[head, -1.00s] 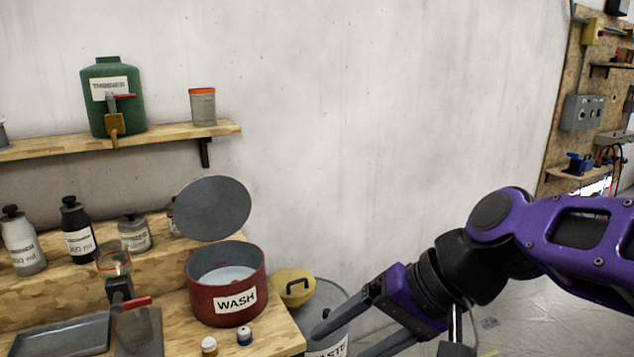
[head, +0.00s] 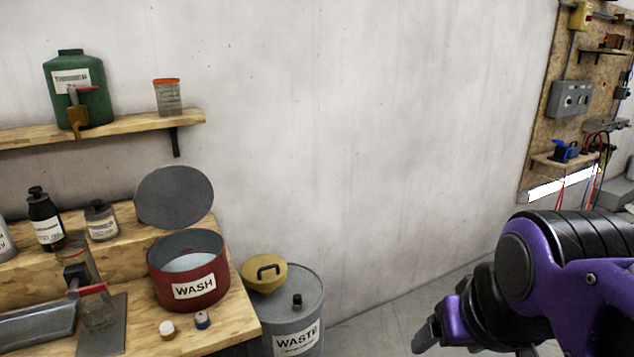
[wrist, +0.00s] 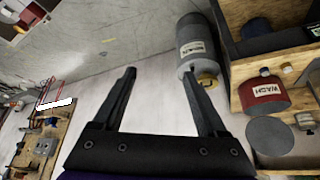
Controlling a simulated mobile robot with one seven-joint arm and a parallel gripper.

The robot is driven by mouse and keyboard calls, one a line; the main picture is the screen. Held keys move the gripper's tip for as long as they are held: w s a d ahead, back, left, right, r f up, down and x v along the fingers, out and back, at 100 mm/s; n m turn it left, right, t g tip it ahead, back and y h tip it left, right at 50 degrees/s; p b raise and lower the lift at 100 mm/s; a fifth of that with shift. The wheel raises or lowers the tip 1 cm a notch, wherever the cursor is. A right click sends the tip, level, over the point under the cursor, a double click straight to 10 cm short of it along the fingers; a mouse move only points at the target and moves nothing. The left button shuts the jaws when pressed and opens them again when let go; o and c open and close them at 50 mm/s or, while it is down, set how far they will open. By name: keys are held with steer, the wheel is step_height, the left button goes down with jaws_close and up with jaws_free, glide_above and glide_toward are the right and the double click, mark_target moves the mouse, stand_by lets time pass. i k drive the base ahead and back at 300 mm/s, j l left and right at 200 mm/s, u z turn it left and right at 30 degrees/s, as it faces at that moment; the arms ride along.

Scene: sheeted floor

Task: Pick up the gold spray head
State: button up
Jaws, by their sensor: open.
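Two small spray heads stand on the wooden bench in front of the red WASH pot. The left one is pale with a gold tint, the likely gold spray head (head: 167,330); the other is blue and white (head: 201,320). My gripper (head: 428,335) is at the lower right of the head view, well to the right of the bench and apart from both heads. In the wrist view my gripper (wrist: 158,76) has its two fingers wide apart, with only floor between them.
The WASH pot (head: 190,280) has its round grey lid raised behind it. A scraper plate (head: 105,335) and tray (head: 35,328) lie at left. Floor right of the drum is clear.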

mark_target(168, 332)
steer(key=u, duration=1.6)
